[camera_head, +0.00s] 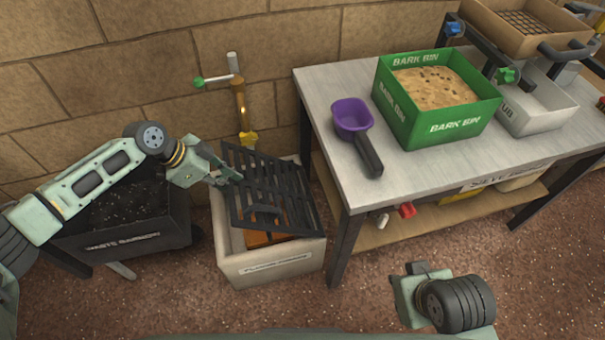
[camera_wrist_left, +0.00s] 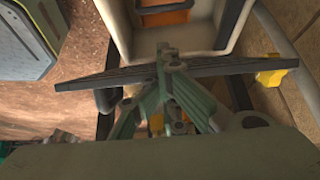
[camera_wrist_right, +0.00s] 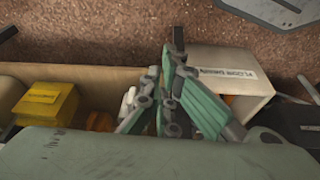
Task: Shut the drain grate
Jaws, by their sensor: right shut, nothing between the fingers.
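The drain grate (camera_head: 270,187) is a black slatted panel, tilted over a pale tub (camera_head: 268,264) in the head view. Its left side is raised and leaves a gap. An orange block (camera_head: 262,239) shows inside the tub. My left gripper (camera_head: 232,177) is at the grate's left edge. In the left wrist view its fingers (camera_wrist_left: 167,58) are drawn together on the edge of the grate (camera_wrist_left: 230,68), seen nearly edge-on; the exact contact is partly hidden. My right gripper (camera_wrist_right: 172,52) is shut and empty, away from the grate.
A dark waste bin (camera_head: 130,240) stands left of the tub. A workbench (camera_head: 318,88) stands at the right, with a purple scoop (camera_head: 352,117) and a green bark bin (camera_head: 435,120). A brass tap pipe (camera_head: 241,105) rises behind the grate. The floor in front is clear.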

